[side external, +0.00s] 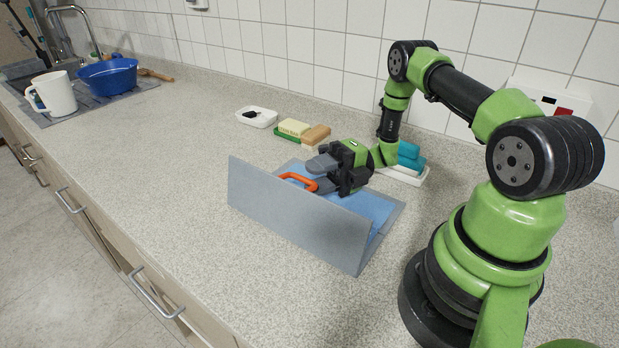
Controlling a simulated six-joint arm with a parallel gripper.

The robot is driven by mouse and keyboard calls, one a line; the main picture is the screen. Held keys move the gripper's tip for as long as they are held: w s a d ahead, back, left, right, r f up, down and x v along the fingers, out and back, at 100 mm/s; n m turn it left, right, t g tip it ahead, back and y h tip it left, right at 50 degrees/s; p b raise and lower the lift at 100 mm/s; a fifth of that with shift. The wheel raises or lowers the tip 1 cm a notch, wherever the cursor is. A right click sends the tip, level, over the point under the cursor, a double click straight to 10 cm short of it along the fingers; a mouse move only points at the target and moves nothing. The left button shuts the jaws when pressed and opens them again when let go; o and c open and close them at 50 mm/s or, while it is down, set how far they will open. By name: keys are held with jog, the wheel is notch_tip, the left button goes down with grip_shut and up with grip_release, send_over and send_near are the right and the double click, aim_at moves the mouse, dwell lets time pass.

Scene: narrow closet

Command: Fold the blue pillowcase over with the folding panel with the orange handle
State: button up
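The folding panel (290,222) is a grey board with one flap standing nearly upright along its front edge. Its orange handle (299,181) sticks out on the flap's inner side, towards my gripper. The blue pillowcase (368,205) lies behind the flap on the flat part of the board, partly hidden by the flap and my gripper. My gripper (316,175) is at the orange handle, its grey fingers pointing left. One finger shows above the handle and one beside it. I cannot tell whether the fingers are closed on the handle.
Behind the board stand a white dish (257,117), a green tray with sponge and brush (292,129), and a white tray with teal items (408,165) close to my arm. A white mug (55,94) and blue bowl (107,76) are far left. The counter's left middle is clear.

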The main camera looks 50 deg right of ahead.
jog(key=shift+x, duration=0.85)
grip_shut()
jog(key=shift+d+f, duration=0.35)
jog(key=shift+d, duration=0.1)
grip_release()
